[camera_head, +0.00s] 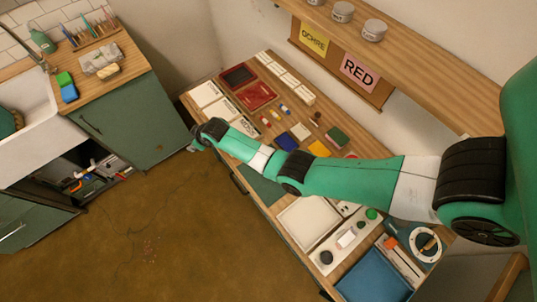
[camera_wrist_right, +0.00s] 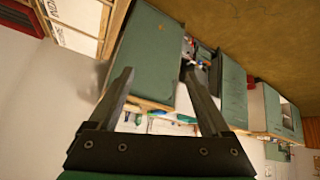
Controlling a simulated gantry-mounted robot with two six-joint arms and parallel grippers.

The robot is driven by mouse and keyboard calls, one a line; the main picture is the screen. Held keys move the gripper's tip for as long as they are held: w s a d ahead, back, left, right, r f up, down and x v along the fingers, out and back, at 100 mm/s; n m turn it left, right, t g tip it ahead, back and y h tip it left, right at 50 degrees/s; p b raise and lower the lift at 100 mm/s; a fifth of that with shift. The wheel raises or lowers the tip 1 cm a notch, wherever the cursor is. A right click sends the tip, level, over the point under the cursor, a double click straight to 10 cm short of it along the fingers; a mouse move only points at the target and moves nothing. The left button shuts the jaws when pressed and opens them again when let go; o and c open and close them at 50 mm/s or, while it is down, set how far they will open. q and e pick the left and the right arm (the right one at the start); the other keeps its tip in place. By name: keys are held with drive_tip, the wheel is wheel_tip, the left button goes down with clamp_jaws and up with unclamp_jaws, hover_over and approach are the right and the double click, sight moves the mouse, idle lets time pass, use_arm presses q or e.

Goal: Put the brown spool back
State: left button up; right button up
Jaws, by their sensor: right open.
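I cannot make out the brown spool for certain. A small dark brown item (camera_head: 315,118) among the small things on the long wooden table (camera_head: 262,66) may be it, but it is too small to tell. My right arm reaches across the table from the right in the head view. Its gripper (camera_head: 192,143) is at the far left end of the arm, near the table's front edge. In the right wrist view this gripper (camera_wrist_right: 158,72) has its two fingers apart, with nothing between them. My left gripper is not in view.
A red tray (camera_head: 256,96), white panels and coloured blocks lie on the table. A blue tray (camera_head: 372,277) is at its near end. A shelf with grey jars (camera_head: 374,30) hangs above. A sink (camera_head: 25,120) and green cabinet (camera_head: 130,125) stand left. The brown floor is clear.

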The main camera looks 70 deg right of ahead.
use_arm(q)
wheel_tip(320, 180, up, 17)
drive_tip(key=p, duration=1.3)
use_arm(e)
drive_tip(key=s+d+f+g, duration=0.1)
drive_tip(key=s+g, duration=0.1)
drive_tip(key=s, duration=0.6)
drive_tip(key=s+d+f+m+g+y, duration=0.1)
drive_tip(key=s+g, duration=0.2)
drive_tip(key=s, duration=0.6)
drive_tip(key=s+d+f+m+g, duration=0.1)
drive_tip(key=s+f+g, duration=0.1)
drive_tip(key=s, duration=0.6)
drive_tip(key=shift+s+f+g, duration=0.1)
drive_tip(key=shift+s+g, duration=0.05)
drive_tip(key=shift+g, duration=0.15)
drive_tip(key=f+b, duration=1.2)
drive_tip(key=shift+d+f, duration=0.1)
drive_tip(key=shift+d, duration=0.25)
drive_tip(key=shift+r, duration=0.2)
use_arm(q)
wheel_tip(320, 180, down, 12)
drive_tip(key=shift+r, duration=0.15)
use_arm(e)
clamp_jaws()
